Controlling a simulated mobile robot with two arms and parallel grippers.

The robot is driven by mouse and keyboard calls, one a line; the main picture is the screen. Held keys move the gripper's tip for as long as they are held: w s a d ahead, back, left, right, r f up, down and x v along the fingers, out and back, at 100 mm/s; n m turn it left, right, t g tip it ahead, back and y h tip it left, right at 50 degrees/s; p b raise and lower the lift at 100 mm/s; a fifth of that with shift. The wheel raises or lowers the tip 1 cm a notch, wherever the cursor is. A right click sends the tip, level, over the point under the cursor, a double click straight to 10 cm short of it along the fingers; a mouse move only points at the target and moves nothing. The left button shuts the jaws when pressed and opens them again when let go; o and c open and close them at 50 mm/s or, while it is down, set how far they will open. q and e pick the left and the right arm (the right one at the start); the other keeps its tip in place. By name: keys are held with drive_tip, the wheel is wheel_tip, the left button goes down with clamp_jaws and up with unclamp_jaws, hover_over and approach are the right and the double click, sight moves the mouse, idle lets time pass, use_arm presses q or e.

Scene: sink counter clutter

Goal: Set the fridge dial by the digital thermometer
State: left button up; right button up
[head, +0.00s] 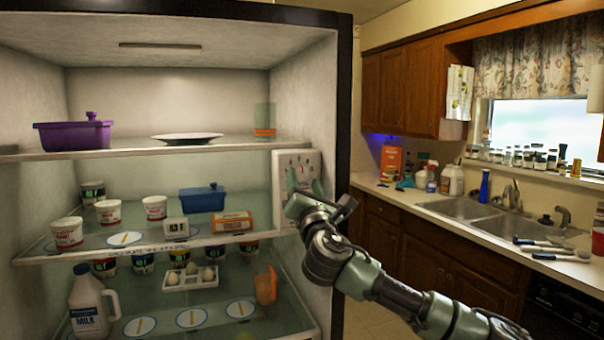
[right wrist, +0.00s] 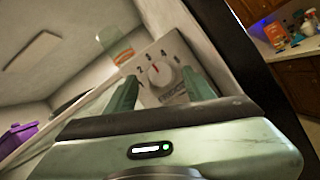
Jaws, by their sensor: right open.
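The fridge dial is a white round knob (right wrist: 160,76) with a red mark, on a pale panel (head: 297,160) on the fridge's right inner wall. In the right wrist view the numbers 2, 3 and 4 show around it, and the red mark points up near 3 and 4; I cannot tell exactly where. My right gripper (head: 304,186) is open in front of the panel. In the right wrist view its green fingers (right wrist: 162,92) stand either side of the knob, and contact is unclear. The digital thermometer (head: 176,229), a small white box with dark digits, stands on the middle shelf; its reading is too small to be sure.
The middle shelf (head: 130,255) holds several white tubs, a blue container (head: 202,198) and an orange box (head: 232,222). A purple pot (head: 72,134) and a plate (head: 187,138) are above. A milk jug (head: 92,306) and eggs are below. The sink counter is at right.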

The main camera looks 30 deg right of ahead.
sight(301, 173)
drive_tip(key=shift+x, duration=1.05)
clamp_jaws()
drive_tip(key=shift+f+m, duration=0.1)
drive_tip(key=shift+m, duration=0.3)
drive_tip(key=m, duration=0.2)
drive_tip(key=m+g+h+p, duration=0.1)
drive_tip(key=m, duration=0.1)
drive_tip(key=shift+a+g+h, duration=0.15)
drive_tip(key=shift+g+h, duration=0.15)
drive_tip(key=shift+m+g+p, duration=0.45)
drive_tip(key=shift+m+g, duration=0.55)
drive_tip(key=shift+m, duration=1.5)
